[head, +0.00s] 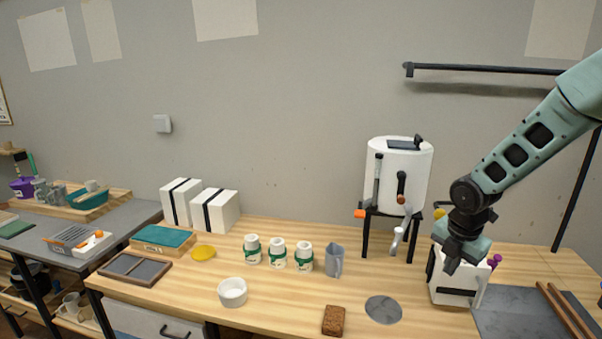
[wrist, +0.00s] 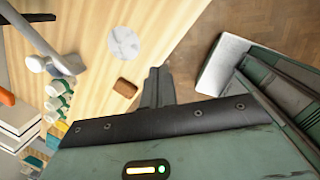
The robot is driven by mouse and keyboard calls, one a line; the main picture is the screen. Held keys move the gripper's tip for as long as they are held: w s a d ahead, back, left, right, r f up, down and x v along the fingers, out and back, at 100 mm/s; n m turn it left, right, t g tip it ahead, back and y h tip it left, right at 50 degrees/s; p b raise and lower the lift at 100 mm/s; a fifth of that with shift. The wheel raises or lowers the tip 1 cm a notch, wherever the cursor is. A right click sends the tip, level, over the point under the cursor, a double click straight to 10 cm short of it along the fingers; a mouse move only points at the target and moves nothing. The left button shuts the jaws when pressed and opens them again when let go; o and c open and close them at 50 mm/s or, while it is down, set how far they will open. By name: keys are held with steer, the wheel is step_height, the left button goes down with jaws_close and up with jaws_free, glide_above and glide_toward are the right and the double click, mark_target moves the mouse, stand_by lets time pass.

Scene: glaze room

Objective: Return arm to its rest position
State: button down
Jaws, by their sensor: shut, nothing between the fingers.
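My gripper (head: 451,267) is at the right of the head view, at the end of my green arm. It points downward, in front of a white box with a black band (head: 453,290) and hides part of it. I cannot tell from this view how far apart they are. In the wrist view my gripper (wrist: 158,84) shows its dark fingers together, shut with nothing held. Wooden tabletop and floor show beyond the fingers.
A white drum with levers (head: 398,175) stands on a black stand left of my arm. Several jars (head: 277,254), a grey pitcher (head: 334,260), a white bowl (head: 232,292), a cork block (head: 333,320) and a grey disc (head: 383,309) are on the table. A rail (head: 480,69) is on the wall.

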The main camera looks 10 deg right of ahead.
steer(key=s+a+r+m+b, duration=0.2)
steer(key=s+a+m, duration=0.2)
steer(key=s+a, duration=0.45)
steer(key=s+a+r+m+b, duration=0.1)
steer(key=s+a+m, duration=0.35)
steer(key=a, duration=0.75)
steer(key=s+a+m+g+b, duration=0.1)
steer(key=s+a+m, duration=0.2)
steer(key=s, duration=0.5)
steer(key=s+a+m+y+b, duration=0.1)
steer(key=s+a+m, duration=0.2)
steer(key=s, duration=0.6)
steer(key=shift+a+r+m+g, duration=0.3)
steer(key=shift+a+m+g, duration=0.1)
steer(key=shift+m, duration=0.35)
steer(key=shift+w, duration=0.1)
